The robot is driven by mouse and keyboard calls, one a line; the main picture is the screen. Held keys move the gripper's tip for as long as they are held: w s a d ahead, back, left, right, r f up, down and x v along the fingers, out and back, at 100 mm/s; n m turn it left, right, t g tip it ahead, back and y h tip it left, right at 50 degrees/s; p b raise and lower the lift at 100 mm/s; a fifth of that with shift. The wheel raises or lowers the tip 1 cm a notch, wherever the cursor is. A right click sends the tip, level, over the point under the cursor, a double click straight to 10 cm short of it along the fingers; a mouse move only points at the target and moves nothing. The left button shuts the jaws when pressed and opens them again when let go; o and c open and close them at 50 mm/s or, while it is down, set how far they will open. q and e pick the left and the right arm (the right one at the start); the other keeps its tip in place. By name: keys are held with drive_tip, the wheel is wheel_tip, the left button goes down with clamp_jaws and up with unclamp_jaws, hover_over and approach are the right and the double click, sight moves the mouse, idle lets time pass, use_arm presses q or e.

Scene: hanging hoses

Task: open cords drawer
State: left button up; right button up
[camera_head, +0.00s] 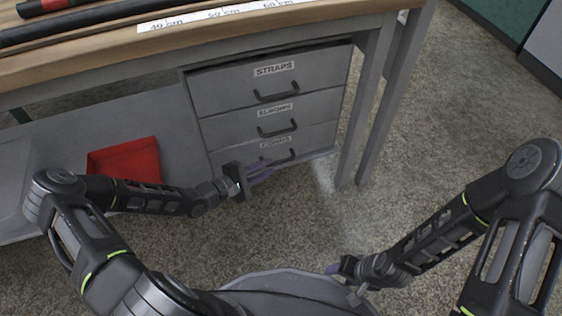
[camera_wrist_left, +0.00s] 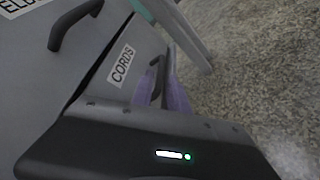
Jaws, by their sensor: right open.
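The grey cords drawer (camera_head: 310,138) is the lowest of three in the cabinet under the bench. Its front looks closed, though my left gripper covers part of it in the head view. Its CORDS label (camera_wrist_left: 121,64) shows clearly in the left wrist view. My left gripper (camera_head: 268,166) is at this drawer's dark handle (camera_head: 288,157). In the left wrist view the purple fingers (camera_wrist_left: 163,85) lie on either side of the handle (camera_wrist_left: 156,66); whether they press on it I cannot tell. My right gripper (camera_head: 336,270) is open, low at the front, away from the cabinet.
Above are the elbows drawer (camera_head: 235,125) and the straps drawer (camera_head: 225,92), both closed. A red bin (camera_head: 125,158) stands on the lower shelf at left. Grey bench legs (camera_head: 362,110) stand right of the drawers. Carpet (camera_head: 300,220) before the drawers is clear.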

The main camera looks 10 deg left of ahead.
sight(281, 162)
use_arm(q)
drive_tip(key=b+x, duration=0.1)
drive_tip(key=x, duration=0.5)
drive_tip(key=shift+d, duration=0.1)
drive_tip(key=shift+c, duration=0.2)
clamp_jaws()
drive_tip(key=shift+f, duration=0.1)
idle(1.0)
